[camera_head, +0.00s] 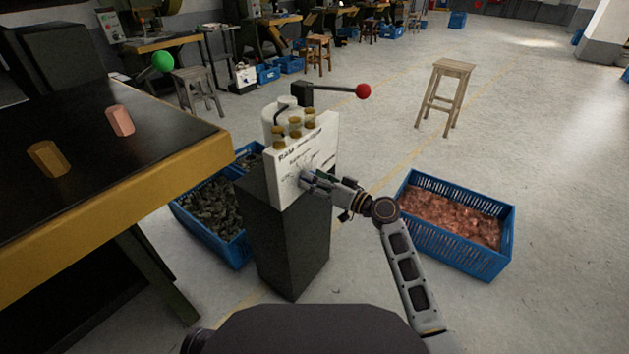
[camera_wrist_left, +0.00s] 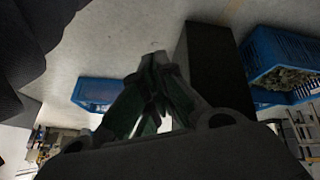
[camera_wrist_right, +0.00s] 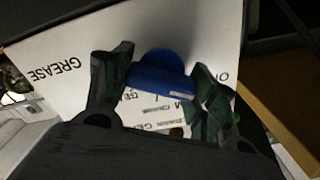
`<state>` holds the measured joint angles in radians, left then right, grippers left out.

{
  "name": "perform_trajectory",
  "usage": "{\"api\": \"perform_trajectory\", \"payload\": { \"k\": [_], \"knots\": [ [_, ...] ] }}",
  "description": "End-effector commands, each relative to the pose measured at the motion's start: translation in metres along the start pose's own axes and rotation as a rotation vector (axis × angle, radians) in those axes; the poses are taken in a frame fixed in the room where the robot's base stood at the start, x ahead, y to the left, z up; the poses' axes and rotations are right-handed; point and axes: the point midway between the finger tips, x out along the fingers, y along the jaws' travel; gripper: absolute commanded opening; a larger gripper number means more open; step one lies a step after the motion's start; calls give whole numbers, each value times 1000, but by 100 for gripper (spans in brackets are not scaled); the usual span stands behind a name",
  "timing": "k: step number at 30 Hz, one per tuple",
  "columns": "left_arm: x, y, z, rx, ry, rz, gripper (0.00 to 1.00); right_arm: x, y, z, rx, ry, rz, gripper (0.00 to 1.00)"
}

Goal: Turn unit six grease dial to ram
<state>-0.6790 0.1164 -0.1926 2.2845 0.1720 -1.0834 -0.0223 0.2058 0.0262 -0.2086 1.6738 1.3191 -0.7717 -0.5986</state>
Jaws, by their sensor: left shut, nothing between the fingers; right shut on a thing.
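The grease unit is a white panel (camera_head: 300,156) with printed labels, including "RAM", on a dark pedestal (camera_head: 290,245). My right gripper (camera_head: 308,178) reaches the panel's face from the right. In the right wrist view a blue dial (camera_wrist_right: 160,72) sits between its two fingers, which are closed about its sides. The panel there shows "GREASE" (camera_wrist_right: 55,71) upside down, and other labels are partly covered by the dial and fingers. I cannot read which label the dial points to. My left gripper (camera_wrist_left: 155,62) is shut and empty, over the floor in the left wrist view.
Brass cups (camera_head: 295,127) and a red-knobbed lever (camera_head: 362,91) top the unit. A yellow-edged bench (camera_head: 120,230) stands left. A blue crate of dark pieces (camera_head: 240,257) is beside the pedestal; a blue crate of copper coils (camera_head: 490,265) is right. A stool (camera_head: 455,68) stands behind.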

Motion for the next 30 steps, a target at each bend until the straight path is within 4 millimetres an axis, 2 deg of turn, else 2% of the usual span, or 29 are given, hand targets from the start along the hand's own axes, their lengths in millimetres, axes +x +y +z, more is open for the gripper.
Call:
{"api": "perform_trajectory", "payload": {
  "k": [11, 15, 30],
  "knots": [
    [-14, 0, 4, 9, -52, -15, 0, 0, 0, -1, 157, 0, 0, 35],
    [-30, 1, -6, 22, -66, -25, 0, 0, 1, -2, 259, 0, 1, 35],
    [-75, -3, -20, 42, -150, -76, 0, 0, 2, -1, 614, 2, 1, 35]
  ]
}}
